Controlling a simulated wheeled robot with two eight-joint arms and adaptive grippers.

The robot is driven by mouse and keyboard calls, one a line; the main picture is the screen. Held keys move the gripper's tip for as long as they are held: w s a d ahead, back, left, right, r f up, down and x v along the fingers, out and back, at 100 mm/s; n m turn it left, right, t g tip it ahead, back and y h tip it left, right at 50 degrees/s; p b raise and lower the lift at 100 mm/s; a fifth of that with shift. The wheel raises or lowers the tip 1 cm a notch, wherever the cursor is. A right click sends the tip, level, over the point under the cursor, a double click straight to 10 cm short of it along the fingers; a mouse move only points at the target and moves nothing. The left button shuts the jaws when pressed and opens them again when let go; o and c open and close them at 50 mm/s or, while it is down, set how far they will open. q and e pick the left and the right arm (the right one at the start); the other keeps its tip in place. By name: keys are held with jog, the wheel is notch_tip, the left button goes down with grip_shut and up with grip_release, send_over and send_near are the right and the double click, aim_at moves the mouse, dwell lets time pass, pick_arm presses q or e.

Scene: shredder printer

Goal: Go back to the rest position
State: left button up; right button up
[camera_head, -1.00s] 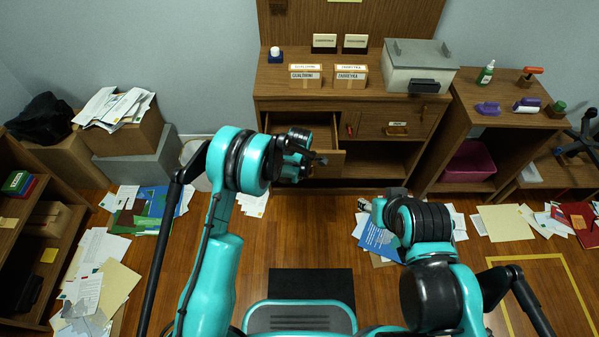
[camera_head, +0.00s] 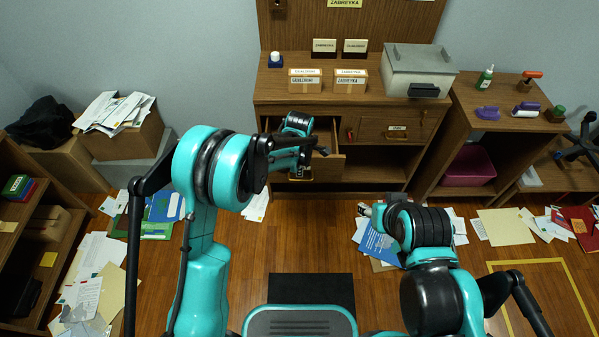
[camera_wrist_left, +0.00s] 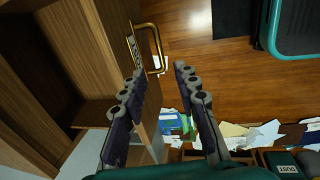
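My left gripper (camera_head: 318,150) is over the front of an open wooden drawer (camera_head: 333,164) at the left of the desk. In the left wrist view the two fingers of this gripper (camera_wrist_left: 158,76) are spread apart with nothing between them. The drawer's brass handle (camera_wrist_left: 133,46) lies just past the fingertips, apart from them. My right gripper (camera_head: 367,210) is low, above papers on the floor in front of the desk. It is mostly hidden by its own arm, so its fingers cannot be made out.
The desk carries two labelled boxes (camera_head: 305,87) (camera_head: 345,88), name signs (camera_head: 324,46) and a grey shredder-like machine (camera_head: 415,68). A side table (camera_head: 500,103) stands at right, a shelf (camera_head: 30,235) at left. Papers (camera_head: 95,265) litter the floor. The middle floor is clear around a black mat (camera_head: 310,288).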

pick_arm(q)
jog(key=shift+s+r, duration=0.2)
jog(key=shift+r, duration=0.8)
jog(key=s+a+r+m+t, duration=0.1)
jog(key=s+a+r+m, duration=0.35)
jog(key=r, duration=0.35)
jog(key=s+a+r+m+t, duration=0.1)
jog(key=s+a+r+m, duration=0.3)
jog(key=s+a+r, duration=0.3)
jog(key=s+a+r+m+t, duration=0.1)
jog(key=s+a+m, duration=0.2)
jog(key=s, duration=0.4)
jog(key=s+a+r+m+t, duration=0.1)
jog(key=s+a+m+t, duration=0.1)
jog(key=s+m, duration=0.4)
jog(key=shift+s+a+r, duration=0.15)
jog(key=shift+s+a, duration=0.35)
jog(key=shift+s, duration=0.5)
